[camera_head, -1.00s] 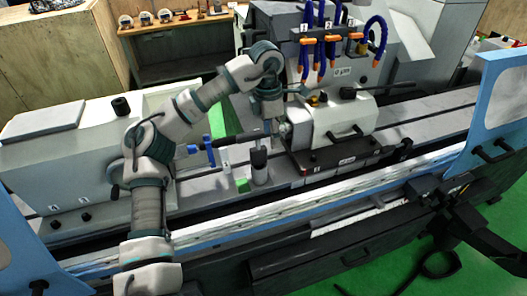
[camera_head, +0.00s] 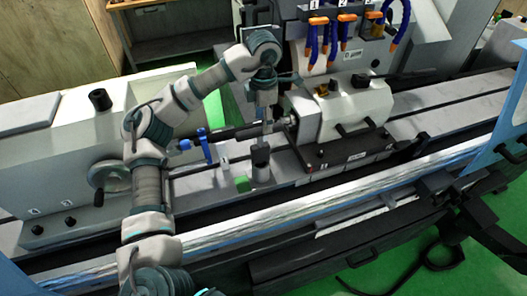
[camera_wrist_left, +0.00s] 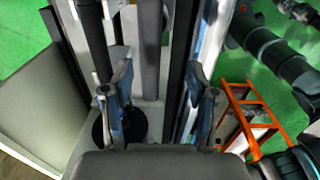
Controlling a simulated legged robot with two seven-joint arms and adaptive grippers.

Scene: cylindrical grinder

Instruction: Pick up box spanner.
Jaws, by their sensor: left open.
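My left gripper (camera_head: 267,122) points down over the grinder table, beside the workhead at the middle of the head view. In the left wrist view its two fingers (camera_wrist_left: 160,97) stand apart with nothing gripped between them. A short dark upright cylinder (camera_head: 261,160) stands on the table just below the gripper. A black round shape (camera_wrist_left: 119,124) shows near the left finger in the wrist view. I cannot tell for certain which part is the box spanner.
A blue bracket (camera_head: 206,147) and a small green block (camera_head: 243,184) are on the table near the gripper. The white workhead (camera_head: 350,105) stands close on the right. Blue coolant hoses (camera_head: 311,42) hang above. A handwheel (camera_head: 108,176) is at the left.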

